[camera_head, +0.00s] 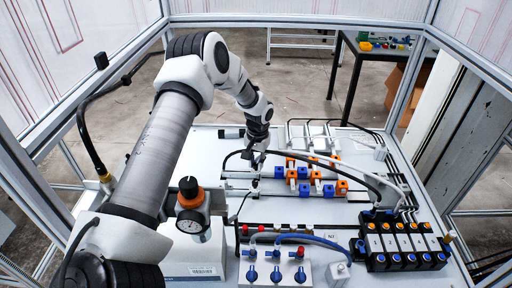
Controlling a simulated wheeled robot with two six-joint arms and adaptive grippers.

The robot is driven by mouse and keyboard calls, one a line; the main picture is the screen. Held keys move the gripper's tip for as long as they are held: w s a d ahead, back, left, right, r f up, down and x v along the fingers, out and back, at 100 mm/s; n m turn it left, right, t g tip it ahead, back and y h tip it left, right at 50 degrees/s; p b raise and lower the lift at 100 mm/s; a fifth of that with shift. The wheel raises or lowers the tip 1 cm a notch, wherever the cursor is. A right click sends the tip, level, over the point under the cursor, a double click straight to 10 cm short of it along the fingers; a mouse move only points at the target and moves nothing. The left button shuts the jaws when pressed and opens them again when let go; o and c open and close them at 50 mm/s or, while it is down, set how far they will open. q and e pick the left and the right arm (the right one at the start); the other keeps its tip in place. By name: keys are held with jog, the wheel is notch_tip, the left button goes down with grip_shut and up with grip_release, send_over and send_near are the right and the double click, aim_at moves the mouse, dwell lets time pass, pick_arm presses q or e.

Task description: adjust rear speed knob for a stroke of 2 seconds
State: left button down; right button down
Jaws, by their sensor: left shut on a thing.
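My left arm comes in from the left, and my left gripper (255,163) is at the left end of the rear row of fittings on the panel. It is small in the picture and appears shut on a small part there, likely the rear speed knob; the fingers mostly hide that part. Blue and orange fittings (316,175) stand on the panel just to the right of the gripper. My right gripper is not in view.
A valve block with blue knobs (275,272) is at front centre. A black numbered valve bank (402,241) is at right. Hoses cross the panel, and frame posts (405,85) surround it.

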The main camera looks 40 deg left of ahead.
pick_arm(q)
jog(key=n+p, duration=0.1)
jog(key=n, duration=0.1)
jog(key=n+p, duration=0.1)
jog(key=n, duration=0.2)
jog(key=shift+s+f+n, duration=0.15)
jog(key=shift+n, duration=0.15)
jog(key=shift+n+p, duration=0.3)
jog(key=shift+n, duration=1.9)
jog(key=c, duration=1)
grip_release()
jog(key=shift+c, duration=0.2)
notch_tip(320, 180, up, 12)
jog(key=shift+w, duration=0.45)
